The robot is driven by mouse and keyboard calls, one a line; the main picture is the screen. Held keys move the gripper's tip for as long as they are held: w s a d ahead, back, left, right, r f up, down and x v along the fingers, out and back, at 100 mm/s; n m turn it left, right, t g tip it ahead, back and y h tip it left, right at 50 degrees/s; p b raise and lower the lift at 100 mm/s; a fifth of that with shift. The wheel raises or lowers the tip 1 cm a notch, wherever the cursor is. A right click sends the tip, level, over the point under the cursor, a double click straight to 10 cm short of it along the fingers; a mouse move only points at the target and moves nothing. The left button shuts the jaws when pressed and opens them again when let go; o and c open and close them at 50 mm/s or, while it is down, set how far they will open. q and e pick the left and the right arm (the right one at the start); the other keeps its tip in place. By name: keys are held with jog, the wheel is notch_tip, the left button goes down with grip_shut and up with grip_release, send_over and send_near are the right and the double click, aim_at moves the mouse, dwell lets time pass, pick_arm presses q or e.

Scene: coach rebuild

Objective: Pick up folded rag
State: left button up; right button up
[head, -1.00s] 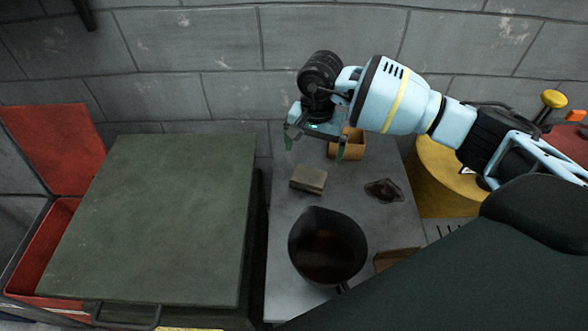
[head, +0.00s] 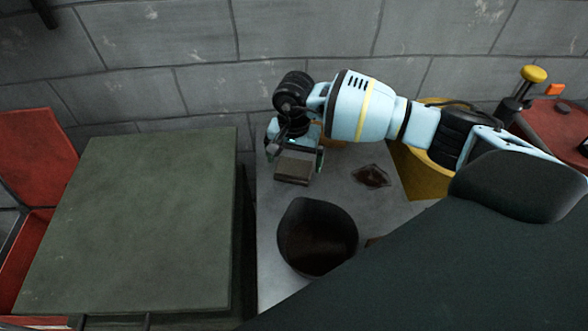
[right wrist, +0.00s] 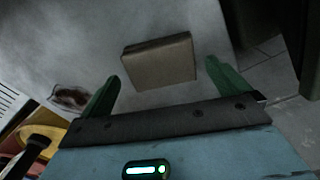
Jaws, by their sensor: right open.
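The folded rag (head: 293,168) is a small brown-grey block lying on the grey bench top, and it also shows in the right wrist view (right wrist: 158,60). My right gripper (head: 296,158) is open, with its green fingers (right wrist: 160,88) spread on either side of the rag's near side. In the right wrist view the rag lies just ahead of and between the fingertips, with a gap on each side. In the head view the gripper is right at the rag and partly covers its far side. My left gripper is not in view.
A dark pot (head: 317,238) stands on the bench in front of the rag. A dark stained patch (head: 370,176) lies to the right. A large green box (head: 140,220) stands left of the bench, and a block wall (head: 190,40) closes the back.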

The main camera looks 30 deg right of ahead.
aim_at(293, 166)
jog(key=shift+f, duration=1.7)
jog(key=shift+w, duration=0.1)
jog(key=c, duration=0.8)
jog(key=shift+r, duration=5.05)
jog(key=o, duration=0.4)
jog(key=c, duration=0.3)
jog(key=shift+d, duration=0.1)
